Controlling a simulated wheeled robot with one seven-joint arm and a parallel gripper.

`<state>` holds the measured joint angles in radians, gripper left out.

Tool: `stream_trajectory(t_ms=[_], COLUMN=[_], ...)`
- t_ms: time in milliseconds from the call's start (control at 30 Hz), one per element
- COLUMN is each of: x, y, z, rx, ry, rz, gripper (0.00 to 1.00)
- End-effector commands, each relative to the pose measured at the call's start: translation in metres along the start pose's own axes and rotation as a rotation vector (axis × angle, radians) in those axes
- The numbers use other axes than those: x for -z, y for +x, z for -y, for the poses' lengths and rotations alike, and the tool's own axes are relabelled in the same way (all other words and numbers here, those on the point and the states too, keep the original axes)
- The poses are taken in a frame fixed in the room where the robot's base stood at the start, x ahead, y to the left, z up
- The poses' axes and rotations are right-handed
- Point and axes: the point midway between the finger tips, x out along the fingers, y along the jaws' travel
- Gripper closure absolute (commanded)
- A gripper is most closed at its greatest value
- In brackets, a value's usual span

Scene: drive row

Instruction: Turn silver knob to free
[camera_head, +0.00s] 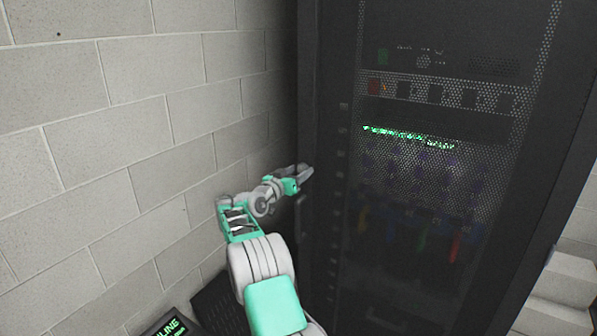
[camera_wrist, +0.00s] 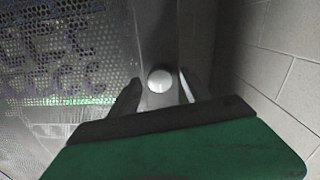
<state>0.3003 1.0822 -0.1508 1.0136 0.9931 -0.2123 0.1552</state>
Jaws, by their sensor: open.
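The silver knob (camera_wrist: 160,81) is a small round pale disc on the grey metal edge strip of the rack in the wrist view. My gripper (camera_wrist: 157,92) is open, with one dark finger on each side of the knob in that view. I cannot tell whether the fingers touch it or how far away it is. In the head view my gripper (camera_head: 306,172) is at the left edge of the dark rack (camera_head: 325,120), and the knob is hidden there.
The rack's perforated door (camera_head: 440,190) shows green lights and coloured cables behind it. A grey block wall (camera_head: 120,120) stands close on the left. A small screen with green text (camera_head: 172,327) is at the bottom.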

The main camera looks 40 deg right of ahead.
Motion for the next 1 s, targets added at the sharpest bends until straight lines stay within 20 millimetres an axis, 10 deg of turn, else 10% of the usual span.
stream_trajectory(t_ms=[700,1000], x=[-0.0006,-0.0022], y=[-0.0005,-0.0005], z=[0.0002,0.0005], rx=[0.0,0.0], ry=[0.0,0.01], rz=[0.001,0.001], gripper=[0.98,1.0])
